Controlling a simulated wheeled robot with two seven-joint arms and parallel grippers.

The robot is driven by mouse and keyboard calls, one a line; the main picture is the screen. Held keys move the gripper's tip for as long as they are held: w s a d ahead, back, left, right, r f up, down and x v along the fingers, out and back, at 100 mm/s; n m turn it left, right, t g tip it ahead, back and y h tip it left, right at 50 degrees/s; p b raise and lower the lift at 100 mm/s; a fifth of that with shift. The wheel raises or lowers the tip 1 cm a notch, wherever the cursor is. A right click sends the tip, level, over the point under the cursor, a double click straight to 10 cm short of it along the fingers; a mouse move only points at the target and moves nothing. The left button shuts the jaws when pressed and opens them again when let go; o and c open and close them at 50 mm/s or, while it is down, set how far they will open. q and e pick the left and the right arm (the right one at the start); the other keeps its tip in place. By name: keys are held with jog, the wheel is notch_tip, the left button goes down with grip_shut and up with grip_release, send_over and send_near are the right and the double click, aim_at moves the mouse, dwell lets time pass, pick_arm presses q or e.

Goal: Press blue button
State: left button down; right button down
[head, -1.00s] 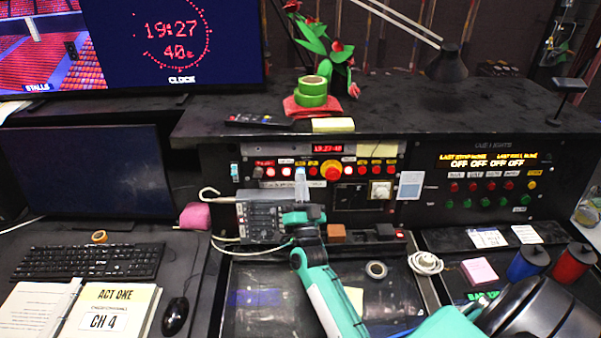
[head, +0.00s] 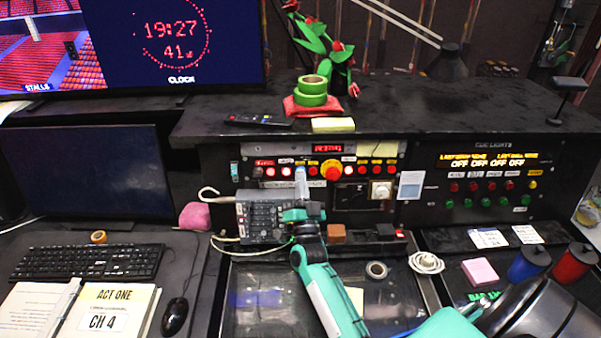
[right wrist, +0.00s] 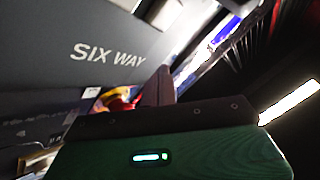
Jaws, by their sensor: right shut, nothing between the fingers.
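My right gripper (head: 301,173) is shut and empty, pointing at the upper button row of the middle console panel (head: 258,150). Its pale fingertips overlap the row just left of the round red knob (head: 331,171). In the right wrist view, a dark finger (right wrist: 158,88) points toward a bright strip with a blue-violet glow (right wrist: 225,33). My left gripper is not in view.
A grey mixer-like box (head: 262,218) stands beside my right wrist, with a cable. Several lit red buttons flank the fingertips. The cue lights panel (head: 486,150) is to the right.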

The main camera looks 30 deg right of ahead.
jog(key=shift+w+d, duration=0.2)
jog(key=shift+w, duration=0.1)
jog(key=shift+s+a, duration=0.1)
dwell(0.6)
jog(key=shift+s+a, duration=0.35)
jog(key=shift+s, duration=0.25)
jog(key=shift+s+a+r+p, duration=0.15)
jog(key=shift+s+a+p, duration=0.3)
jog(key=shift+s, duration=0.25)
jog(key=shift+s+a+r+p, duration=0.1)
jog(key=shift+s+a+p, duration=0.3)
jog(key=shift+s, duration=0.3)
jog(key=shift+s+a+r+p, duration=0.15)
jog(key=shift+s+a+p, duration=0.25)
jog(key=shift+s, duration=0.3)
